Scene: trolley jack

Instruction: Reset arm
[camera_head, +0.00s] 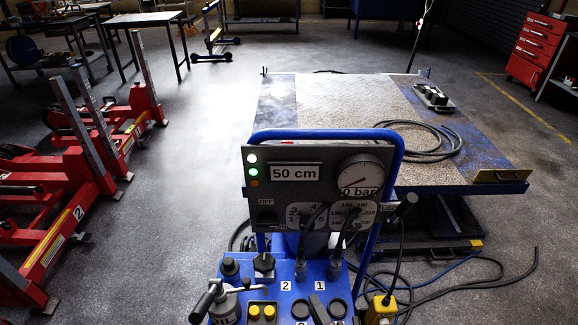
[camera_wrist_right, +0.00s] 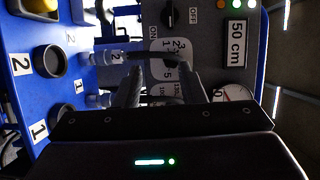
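My right gripper (camera_wrist_right: 160,76) is in the lower middle of the right wrist view, over a dark bar with screws. Its two dark fingers stand apart, with a gap between them. They point at the dark control panel (camera_wrist_right: 205,30), which appears turned on its side. I see nothing clearly held. A dark hose passes near the tips; whether it touches them I cannot tell. I cannot make out the right gripper in the head view. No left gripper shows in either view.
The panel (camera_head: 283,185) reads "50 cm" and carries a gauge (camera_head: 364,175). It stands on a blue console (camera_head: 285,300). A lift platform (camera_head: 345,110) lies behind, with hoses (camera_head: 440,150) on it. Red jack stands (camera_head: 75,180) are at left. Floor between them is clear.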

